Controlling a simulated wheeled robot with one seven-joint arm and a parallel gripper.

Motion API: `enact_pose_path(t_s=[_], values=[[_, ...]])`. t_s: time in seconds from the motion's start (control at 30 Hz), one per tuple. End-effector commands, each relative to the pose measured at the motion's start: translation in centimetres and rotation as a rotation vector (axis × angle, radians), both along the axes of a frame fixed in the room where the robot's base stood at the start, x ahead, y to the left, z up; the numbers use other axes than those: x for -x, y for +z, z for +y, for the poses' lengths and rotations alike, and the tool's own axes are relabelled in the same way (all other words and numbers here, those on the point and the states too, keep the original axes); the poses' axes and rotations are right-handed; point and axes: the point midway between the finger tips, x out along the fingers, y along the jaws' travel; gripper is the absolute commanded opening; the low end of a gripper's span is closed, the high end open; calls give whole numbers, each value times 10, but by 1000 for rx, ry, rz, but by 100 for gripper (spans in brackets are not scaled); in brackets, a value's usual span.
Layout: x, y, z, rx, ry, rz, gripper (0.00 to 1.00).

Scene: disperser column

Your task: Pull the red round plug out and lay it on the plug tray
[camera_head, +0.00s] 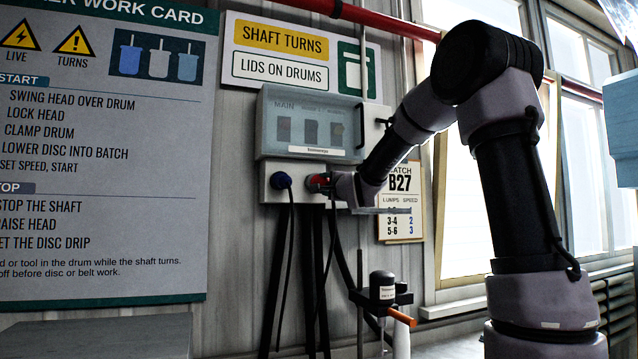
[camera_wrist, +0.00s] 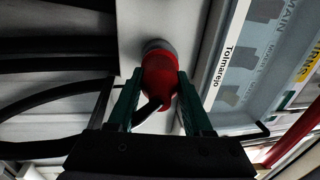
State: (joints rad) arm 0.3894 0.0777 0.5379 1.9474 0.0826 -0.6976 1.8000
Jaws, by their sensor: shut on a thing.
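In the wrist view the red plug (camera_wrist: 160,75) meets a grey collar on the panel, with no clear gap visible. My gripper (camera_head: 326,184) reaches in from the right and is shut on the plug. In the wrist view its green fingers lie on both sides of the plug. A thin flat ledge (camera_head: 394,211) shows right of my gripper; I cannot tell whether it is the plug tray.
Several black cables (camera_head: 291,270) hang below the panel. The clear-lidded box (camera_head: 311,124) is just above. A bracket with a black cylinder (camera_head: 382,286) and orange handle (camera_head: 402,317) stands lower right.

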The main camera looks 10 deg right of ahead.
Motion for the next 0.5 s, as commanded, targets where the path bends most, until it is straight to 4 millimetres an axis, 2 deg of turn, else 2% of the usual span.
enact_pose_path(t_s=[0.5], values=[[20, -3, -4, 2, 0, 0, 0]])
